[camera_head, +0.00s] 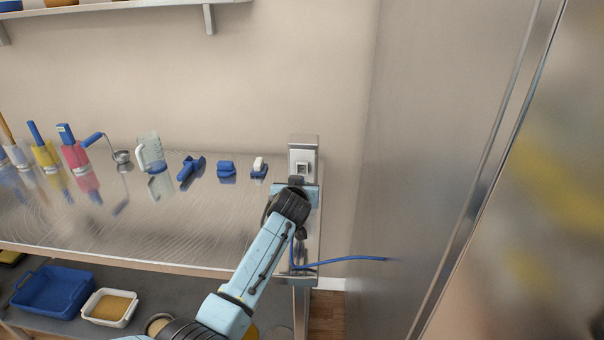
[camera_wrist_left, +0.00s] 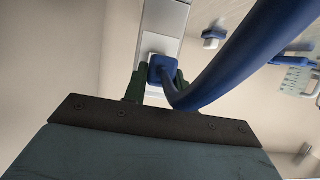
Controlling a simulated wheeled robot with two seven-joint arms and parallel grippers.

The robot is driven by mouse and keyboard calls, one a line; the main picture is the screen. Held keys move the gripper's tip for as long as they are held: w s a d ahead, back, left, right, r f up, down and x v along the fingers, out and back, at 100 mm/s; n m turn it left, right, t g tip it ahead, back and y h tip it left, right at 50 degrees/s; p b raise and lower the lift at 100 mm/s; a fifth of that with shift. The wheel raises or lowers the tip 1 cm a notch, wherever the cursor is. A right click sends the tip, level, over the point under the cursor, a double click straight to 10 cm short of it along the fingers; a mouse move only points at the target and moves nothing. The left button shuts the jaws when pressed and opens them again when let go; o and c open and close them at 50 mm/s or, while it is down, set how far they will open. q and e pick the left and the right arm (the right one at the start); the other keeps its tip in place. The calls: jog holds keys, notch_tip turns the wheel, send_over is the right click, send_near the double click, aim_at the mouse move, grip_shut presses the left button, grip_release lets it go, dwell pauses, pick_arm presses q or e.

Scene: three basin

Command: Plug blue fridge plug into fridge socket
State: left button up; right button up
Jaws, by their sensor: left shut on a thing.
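The fridge socket (camera_head: 302,169) is a grey box on a metal post at the right end of the steel table, by the wall. My left gripper (camera_head: 298,182) is just in front of and below it in the picture. In the wrist view the left gripper (camera_wrist_left: 158,88) has its dark green fingers shut on the blue plug (camera_wrist_left: 161,67). The plug lies in front of the pale socket plate (camera_wrist_left: 160,45); I cannot tell if they touch. The plug's thick blue cable (camera_wrist_left: 235,55) shows there, and its far part (camera_head: 345,259) runs toward the fridge. My right gripper is not in view.
The steel fridge side (camera_head: 420,140) stands close on the right. On the steel table (camera_head: 130,225) are a glass measuring jug (camera_head: 151,152), blue items and several coloured utensils further left. A blue basin (camera_head: 54,291) and a white basin (camera_head: 109,307) sit on the lower shelf.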

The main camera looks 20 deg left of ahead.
pick_arm(q)
jog(key=shift+w+a+b, duration=0.25)
jog(key=shift+w+b, duration=0.45)
jog(key=shift+w, duration=0.2)
jog(key=shift+w+a+b, duration=0.2)
jog(key=shift+w+b, duration=0.5)
jog(key=shift+w, duration=0.15)
jog(key=o, duration=0.5)
grip_shut()
